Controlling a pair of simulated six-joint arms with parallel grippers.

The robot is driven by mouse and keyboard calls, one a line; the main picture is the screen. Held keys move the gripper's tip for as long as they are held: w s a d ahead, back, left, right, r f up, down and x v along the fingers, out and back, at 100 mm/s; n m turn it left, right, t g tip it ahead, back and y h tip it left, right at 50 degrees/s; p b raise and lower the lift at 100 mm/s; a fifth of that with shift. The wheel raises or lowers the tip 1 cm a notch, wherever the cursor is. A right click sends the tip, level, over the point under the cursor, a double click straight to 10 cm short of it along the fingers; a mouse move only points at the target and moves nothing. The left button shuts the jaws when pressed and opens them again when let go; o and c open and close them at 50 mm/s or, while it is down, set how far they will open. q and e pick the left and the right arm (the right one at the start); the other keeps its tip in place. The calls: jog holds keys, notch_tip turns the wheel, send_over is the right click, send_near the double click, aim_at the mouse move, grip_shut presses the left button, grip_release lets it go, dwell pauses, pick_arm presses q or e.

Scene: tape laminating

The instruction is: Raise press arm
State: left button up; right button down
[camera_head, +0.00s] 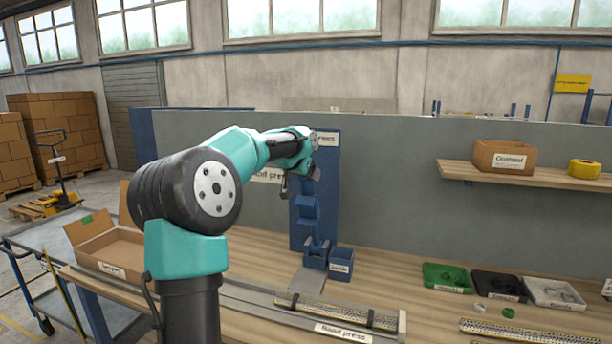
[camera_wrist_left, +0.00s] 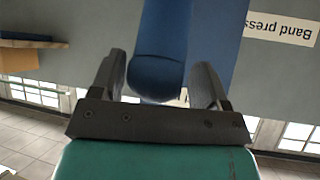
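The blue band press (camera_head: 307,207) stands at the back of the bench against a tall blue panel, partly hidden behind my left arm. My left gripper (camera_head: 299,184) is up at the top of the press. In the left wrist view a rounded blue bar (camera_wrist_left: 157,75), which looks like the press arm, lies between the two dark fingers of my left gripper (camera_wrist_left: 160,85). The fingers stand apart, with a gap beside the bar, so it does not look clamped. My right gripper is in neither view.
Green (camera_head: 447,276), black and white trays sit to the right. An open cardboard box (camera_head: 112,252) is at left. A shelf (camera_head: 527,176) hangs at right.

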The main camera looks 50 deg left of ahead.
pick_arm(q)
jog(key=shift+o, duration=0.5)
jog(key=shift+d+f, duration=0.1)
jog(key=shift+f, duration=0.05)
jog(key=v, duration=1.7)
jog(key=shift+s, duration=0.15)
